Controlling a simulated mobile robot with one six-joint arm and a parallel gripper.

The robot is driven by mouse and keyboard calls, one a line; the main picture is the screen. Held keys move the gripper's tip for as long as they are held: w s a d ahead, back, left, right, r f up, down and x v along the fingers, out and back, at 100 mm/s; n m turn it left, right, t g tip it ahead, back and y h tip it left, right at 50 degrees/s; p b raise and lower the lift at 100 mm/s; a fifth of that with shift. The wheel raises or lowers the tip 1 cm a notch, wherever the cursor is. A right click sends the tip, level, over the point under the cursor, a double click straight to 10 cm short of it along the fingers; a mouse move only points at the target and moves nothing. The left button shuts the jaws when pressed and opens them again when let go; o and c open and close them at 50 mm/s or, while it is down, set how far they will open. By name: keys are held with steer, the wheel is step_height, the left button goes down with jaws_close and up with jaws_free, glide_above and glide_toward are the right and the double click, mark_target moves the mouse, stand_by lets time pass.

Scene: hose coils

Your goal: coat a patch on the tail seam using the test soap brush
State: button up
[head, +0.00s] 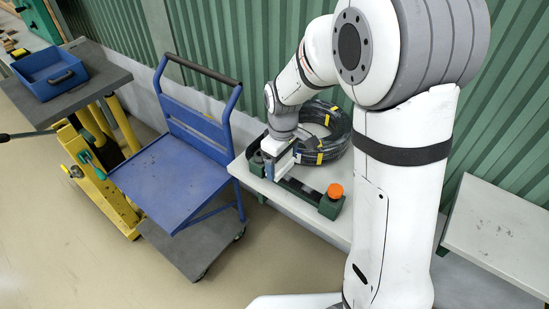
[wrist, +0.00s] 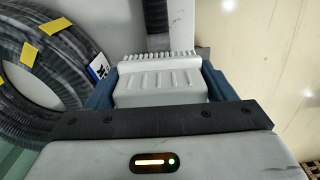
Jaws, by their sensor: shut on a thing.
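The black hose coil (head: 322,138) with yellow tags lies on the pale bench, and part of it shows at the left of the wrist view (wrist: 35,75). A dark strip, seemingly the hose tail (head: 300,188), runs between green holders; it also shows beyond the brush in the wrist view (wrist: 156,20). My gripper (head: 281,155) is low over the left end of this strip. Its blue jaws are shut on a white ribbed brush (wrist: 160,86), bristles pointing away from the wrist camera. Whether the bristles touch the tail, and the seam itself, I cannot tell.
A green holder with an orange knob (head: 333,194) stands at the bench's front right. A blue cart (head: 175,180) stands left of the bench, then a yellow lifter with a blue bin (head: 50,72). A second bench (head: 500,228) is at right. Green corrugated wall is behind.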

steer(key=shift+s+d+f+b, duration=0.1)
steer(key=shift+s+d+b, duration=0.15)
steer(key=shift+s+d, duration=1)
steer(key=shift+s+d+f+b, duration=0.1)
steer(key=shift+s+d+b, duration=0.2)
steer(key=shift+s+d, duration=1)
steer(key=shift+s+d+f+b, duration=0.1)
steer(key=shift+s+d+b, duration=0.15)
steer(key=shift+s+d, duration=1)
steer(key=shift+w+d, duration=0.45)
steer(key=shift+d, duration=0.05)
steer(key=shift+w+a+f, duration=0.1)
steer(key=shift+w+a, duration=0.95)
steer(key=shift+a, duration=0.3)
steer(key=shift+w+a, duration=1.05)
steer(key=shift+a, duration=0.35)
steer(key=shift+w+a+f, duration=0.1)
steer(key=shift+w+a, duration=0.95)
steer(key=shift+a, duration=0.3)
steer(key=shift+w+a+r+p, duration=0.25)
steer(key=shift+w+a+p, duration=0.1)
steer(key=shift+w+a, duration=0.85)
steer(key=shift+s+a, duration=0.1)
steer(key=shift+s, duration=0.05)
steer(key=shift+r+p, duration=0.45)
steer(key=shift+r, duration=0.2)
steer(key=shift+c, duration=0.3)
steer(key=shift+r+p, duration=1.6)
steer(key=shift+r, duration=0.7)
steer(key=shift+c, duration=0.2)
